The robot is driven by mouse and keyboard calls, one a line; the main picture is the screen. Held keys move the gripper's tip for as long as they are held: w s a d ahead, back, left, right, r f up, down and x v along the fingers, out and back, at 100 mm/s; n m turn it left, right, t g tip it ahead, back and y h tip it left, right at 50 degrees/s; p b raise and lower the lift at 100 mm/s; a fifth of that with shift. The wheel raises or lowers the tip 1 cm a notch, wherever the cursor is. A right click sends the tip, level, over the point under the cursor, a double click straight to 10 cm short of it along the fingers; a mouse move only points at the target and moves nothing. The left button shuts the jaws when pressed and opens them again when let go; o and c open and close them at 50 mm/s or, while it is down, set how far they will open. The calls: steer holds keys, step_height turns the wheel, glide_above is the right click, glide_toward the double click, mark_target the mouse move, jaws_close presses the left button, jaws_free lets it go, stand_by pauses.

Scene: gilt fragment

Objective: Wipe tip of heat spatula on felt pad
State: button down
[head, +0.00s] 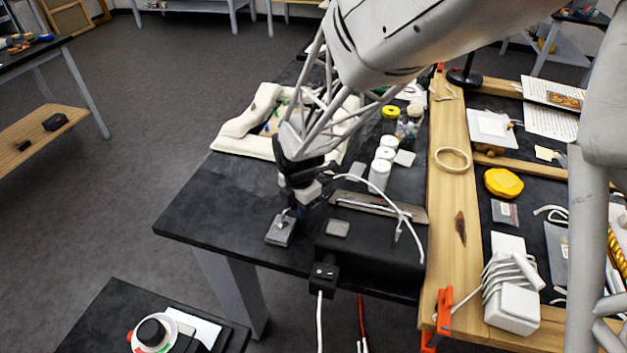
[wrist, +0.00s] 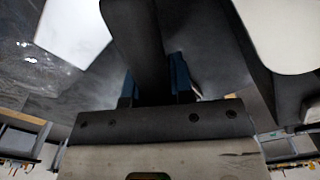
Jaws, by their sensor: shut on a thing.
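My gripper (head: 298,195) is low over the near-left part of the dark workbench. In the wrist view, its blue-lined fingers (wrist: 155,88) are shut on the dark handle of the heat spatula (wrist: 138,40). A white cable runs right from near the gripper. The grey felt pad (head: 281,232) lies near the bench's front edge, just below the gripper. The small tip of the spatula (head: 285,213) points down at the pad's upper part; whether it touches cannot be told. The gripper hides most of the spatula in the head view.
A black box (head: 372,252) with a small grey piece (head: 338,228) on top stands to the right. White bottles (head: 379,174) stand behind it. A cushioned frame (head: 247,130) lies behind the gripper. A wooden beam (head: 452,200) runs along the right. Bench left of the pad is clear.

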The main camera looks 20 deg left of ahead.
steer(key=shift+s, duration=0.25)
steer(key=shift+s, duration=0.75)
steer(key=shift+w, duration=0.25)
steer(key=shift+w, duration=0.75)
steer(key=shift+w, duration=0.2)
steer(key=shift+w, duration=0.8)
steer(key=shift+s, duration=0.15)
steer(key=shift+s, duration=0.85)
